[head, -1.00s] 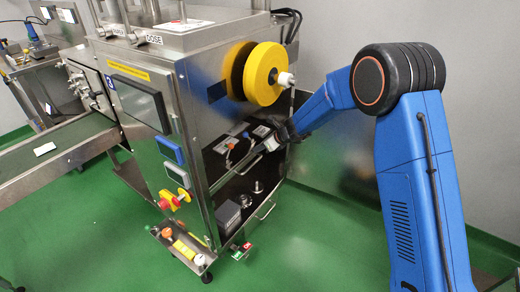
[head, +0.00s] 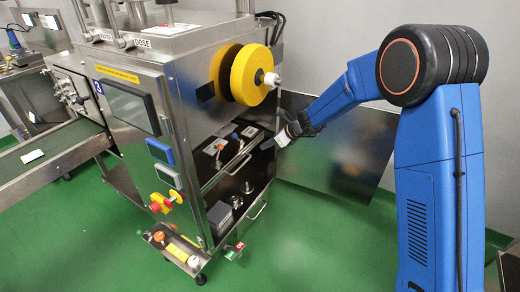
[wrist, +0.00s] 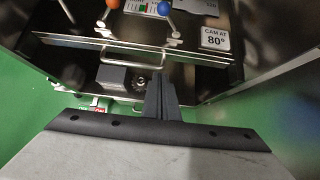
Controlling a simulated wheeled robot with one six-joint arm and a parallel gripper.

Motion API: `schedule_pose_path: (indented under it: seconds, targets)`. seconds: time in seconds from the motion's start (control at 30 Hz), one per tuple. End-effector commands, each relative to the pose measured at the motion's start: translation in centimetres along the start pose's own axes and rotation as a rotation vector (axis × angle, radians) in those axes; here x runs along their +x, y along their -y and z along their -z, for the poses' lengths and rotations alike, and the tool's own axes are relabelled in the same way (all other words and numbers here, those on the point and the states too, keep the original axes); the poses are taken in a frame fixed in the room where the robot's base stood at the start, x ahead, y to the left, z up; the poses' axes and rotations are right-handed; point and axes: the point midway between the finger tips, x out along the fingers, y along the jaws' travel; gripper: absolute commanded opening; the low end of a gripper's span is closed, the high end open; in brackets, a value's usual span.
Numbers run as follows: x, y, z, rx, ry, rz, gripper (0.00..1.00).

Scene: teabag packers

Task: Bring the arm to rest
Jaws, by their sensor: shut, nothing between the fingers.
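My blue arm reaches in from the right in the head view. Its gripper (head: 266,146) is beside the open side of the steel packing machine (head: 150,60), at the height of the upper shelf. In the wrist view the two dark fingers of my gripper (wrist: 161,90) stand together, shut and empty. Beyond them are a shelf with a wire handle (wrist: 135,62), a grey block (wrist: 112,77) and levers with an orange knob (wrist: 111,5) and a blue knob (wrist: 164,8).
A yellow reel (head: 250,75) sticks out above the gripper. A steel panel (head: 335,150) stands behind the arm. A low plate with buttons (head: 178,248) is at the machine's foot. A conveyor (head: 55,155) is at left. Green floor is clear in front.

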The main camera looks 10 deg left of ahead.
Motion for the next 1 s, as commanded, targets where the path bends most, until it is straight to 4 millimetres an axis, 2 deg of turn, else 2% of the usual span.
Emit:
schedule_pose_path:
  seconds: [0.27,0.37,0.67,1.0]
  targets:
    - [-2.3,0.0,0.0,-0.013,-0.001,0.001,0.0]
    - [-4.0,-0.3,-0.2,-0.062,-0.002,0.002,0.0]
    - [-12.9,-2.3,0.0,-0.341,-0.028,0.006,0.0]
    - [-22.6,-5.6,1.9,-0.669,-0.088,0.004,0.0]
